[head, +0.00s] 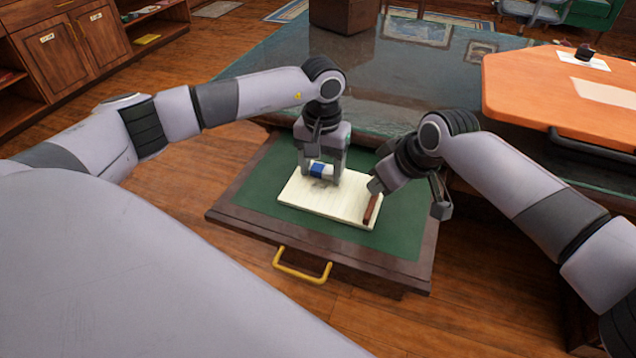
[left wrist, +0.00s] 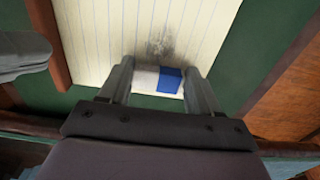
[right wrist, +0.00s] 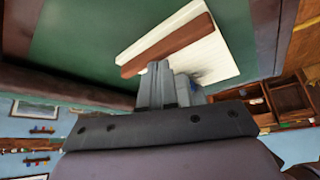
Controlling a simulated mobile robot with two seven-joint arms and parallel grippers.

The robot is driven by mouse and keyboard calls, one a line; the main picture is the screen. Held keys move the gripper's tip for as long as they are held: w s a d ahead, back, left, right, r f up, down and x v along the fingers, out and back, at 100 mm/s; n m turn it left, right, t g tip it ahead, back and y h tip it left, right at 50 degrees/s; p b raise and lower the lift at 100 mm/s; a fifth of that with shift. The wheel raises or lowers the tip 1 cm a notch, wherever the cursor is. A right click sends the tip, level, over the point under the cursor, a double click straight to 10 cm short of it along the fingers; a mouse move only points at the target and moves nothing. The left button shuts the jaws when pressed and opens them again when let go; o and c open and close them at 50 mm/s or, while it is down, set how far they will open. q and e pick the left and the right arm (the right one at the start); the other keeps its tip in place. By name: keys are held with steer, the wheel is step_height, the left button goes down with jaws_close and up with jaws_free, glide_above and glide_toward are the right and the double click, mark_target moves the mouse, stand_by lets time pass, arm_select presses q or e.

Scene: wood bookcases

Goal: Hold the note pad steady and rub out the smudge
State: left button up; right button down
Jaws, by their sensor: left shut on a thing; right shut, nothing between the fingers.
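The cream lined note pad (head: 300,195) lies on a green surface, with a brown strip (head: 371,209) along its right end. A dark grey smudge (left wrist: 160,46) shows on the page in the left wrist view; in the head view I cannot make it out. My left gripper (head: 320,173) is shut on a blue and white eraser (left wrist: 169,81), low over the pad beside the smudge; I cannot tell whether the eraser touches the paper. My right gripper (head: 375,187) is shut and empty, its fingertips (right wrist: 158,67) at the brown strip; contact is unclear.
The green surface (head: 260,182) has a dark wood frame and a yellow handle (head: 301,266) at the front. A dark glossy tabletop (head: 390,75) lies behind it. An orange top (head: 530,85) stands at the right, a wooden cabinet (head: 75,45) at the far left.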

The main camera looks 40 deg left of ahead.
mark_target(308, 202)
arm_select(q)
steer(key=shift+w+a, duration=0.1)
steer(key=shift+w, duration=0.2)
steer(key=shift+s+d, duration=0.2)
steer(key=shift+s, duration=0.7)
steer(key=shift+s+d, duration=0.2)
steer(key=shift+s, duration=0.7)
steer(key=shift+s+d+f, duration=0.15)
steer(key=shift+s+d, duration=0.1)
steer(key=shift+s, duration=0.65)
steer(key=shift+s+d+f, duration=0.1)
steer(key=shift+s+d, duration=0.1)
steer(key=shift+s, duration=0.65)
steer(key=shift+w+r, duration=0.1)
steer(key=shift+r, duration=2.75)
steer(key=shift+f, duration=2.65)
